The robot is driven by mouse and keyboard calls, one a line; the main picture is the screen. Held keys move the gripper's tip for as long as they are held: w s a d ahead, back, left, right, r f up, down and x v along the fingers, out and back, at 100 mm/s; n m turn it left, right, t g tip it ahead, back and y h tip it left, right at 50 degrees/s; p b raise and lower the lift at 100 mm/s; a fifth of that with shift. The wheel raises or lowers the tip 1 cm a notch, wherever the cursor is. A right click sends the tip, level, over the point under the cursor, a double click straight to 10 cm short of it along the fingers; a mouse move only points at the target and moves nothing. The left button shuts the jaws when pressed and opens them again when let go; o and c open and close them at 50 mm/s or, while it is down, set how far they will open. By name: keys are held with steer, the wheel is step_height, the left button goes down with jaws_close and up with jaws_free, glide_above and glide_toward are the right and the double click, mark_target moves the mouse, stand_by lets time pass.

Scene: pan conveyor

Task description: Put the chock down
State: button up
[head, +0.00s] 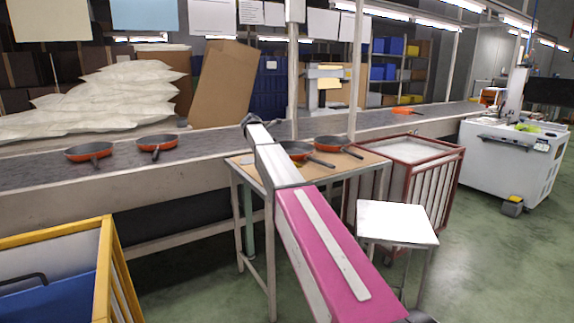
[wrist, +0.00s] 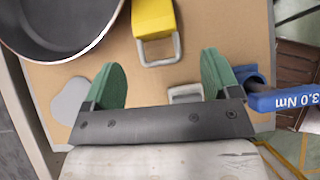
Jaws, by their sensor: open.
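My gripper (wrist: 162,62) is open in the wrist view, its green fingers apart over the tan table top (wrist: 50,78), with nothing gripped between them. A yellow block with a grey loop (wrist: 153,18) lies on the table just beyond the fingers and may be the chock; I cannot tell for sure. A small grey frame-like piece (wrist: 185,93) shows between the fingers, partly hidden by the gripper's bar.
A dark pan (wrist: 60,25) lies left of the yellow block. A blue tool marked 3.0 Nm (wrist: 285,100) is by the right finger, a flat grey piece (wrist: 70,100) by the left. The conveyor (head: 200,160) runs behind; a red-framed crate (head: 412,150) stands right.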

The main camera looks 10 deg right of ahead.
steer(key=shift+w+d+f+g+y, duration=0.15)
steer(key=shift+w+d+f+y, duration=0.4)
steer(key=shift+d+f, duration=0.55)
steer(key=shift+w+d+f+g+y, duration=0.1)
steer(key=shift+w+d+f+y, duration=0.2)
steer(key=shift+d+f+y, duration=0.7)
steer(key=shift+w+d+f+g+y, duration=0.15)
steer(key=shift+w+d+f+y, duration=0.25)
steer(key=shift+d+f, duration=0.7)
steer(key=shift+a+f, duration=0.15)
steer(key=shift+a, duration=0.15)
steer(key=c, duration=0.9)
steer(key=shift+c, duration=0.3)
